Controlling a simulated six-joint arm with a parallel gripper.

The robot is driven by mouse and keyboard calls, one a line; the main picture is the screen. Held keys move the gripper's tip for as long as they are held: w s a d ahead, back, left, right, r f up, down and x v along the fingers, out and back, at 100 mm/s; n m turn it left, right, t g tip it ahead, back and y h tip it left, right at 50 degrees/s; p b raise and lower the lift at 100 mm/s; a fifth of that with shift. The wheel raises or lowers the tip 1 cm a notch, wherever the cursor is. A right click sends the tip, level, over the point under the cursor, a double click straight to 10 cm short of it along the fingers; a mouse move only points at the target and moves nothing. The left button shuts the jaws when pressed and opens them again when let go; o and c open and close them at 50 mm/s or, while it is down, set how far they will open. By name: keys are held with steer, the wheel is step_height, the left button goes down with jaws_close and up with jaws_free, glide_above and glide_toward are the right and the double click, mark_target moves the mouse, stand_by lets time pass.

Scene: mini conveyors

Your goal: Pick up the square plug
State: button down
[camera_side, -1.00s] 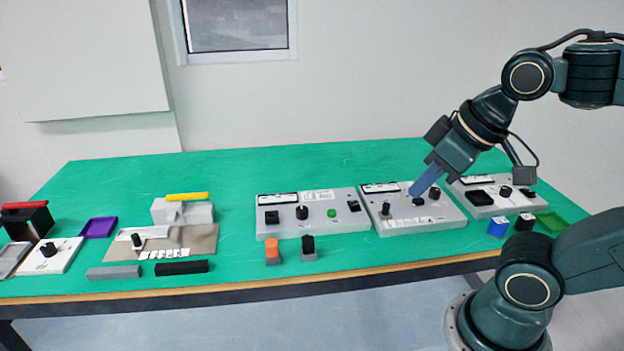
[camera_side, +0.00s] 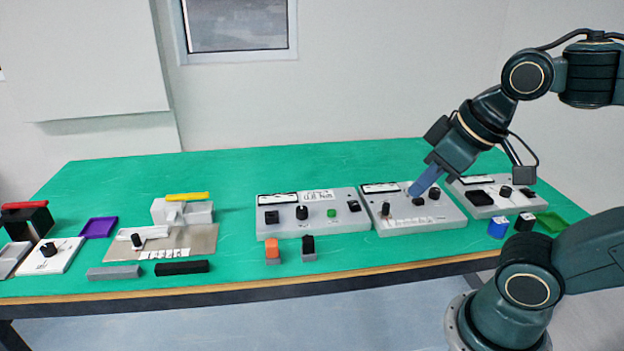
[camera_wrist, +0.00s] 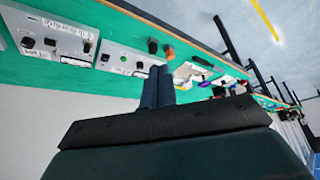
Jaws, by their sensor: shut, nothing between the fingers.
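I cannot tell for sure which piece is the square plug. An orange plug (camera_side: 272,249) and a black plug (camera_side: 308,246) stand upright on small grey bases near the table's front edge. Both also show in the wrist view, the orange plug (camera_wrist: 169,51) beside the black plug (camera_wrist: 153,46). A blue block (camera_side: 497,228) and a black block (camera_side: 524,222) stand at the right. My gripper (camera_side: 413,191) has its blue fingers shut and empty, over the middle grey panel (camera_side: 432,222), apart from all these pieces. It also shows in the wrist view (camera_wrist: 158,72).
A grey panel with a green button (camera_side: 331,213) lies left of the middle panel; another panel (camera_side: 483,209) lies right. A green tray (camera_side: 552,222) is at the far right, a purple tray (camera_side: 98,228) at left. The table's back is clear.

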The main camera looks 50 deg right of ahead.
steer(key=c, duration=1)
jaws_free()
steer(key=shift+c, duration=0.2)
steer(key=shift+w, duration=0.1)
steer(key=n+g+y, duration=0.2)
steer(key=n+y, duration=0.1)
steer(key=n, duration=0.6)
glide_above(308, 239)
steer(key=s+d, duration=0.4)
step_height(308, 239, down, 16)
steer(key=shift+w+a+r, duration=0.1)
steer(key=shift+a+r, duration=0.05)
steer(key=shift+x, duration=4.35)
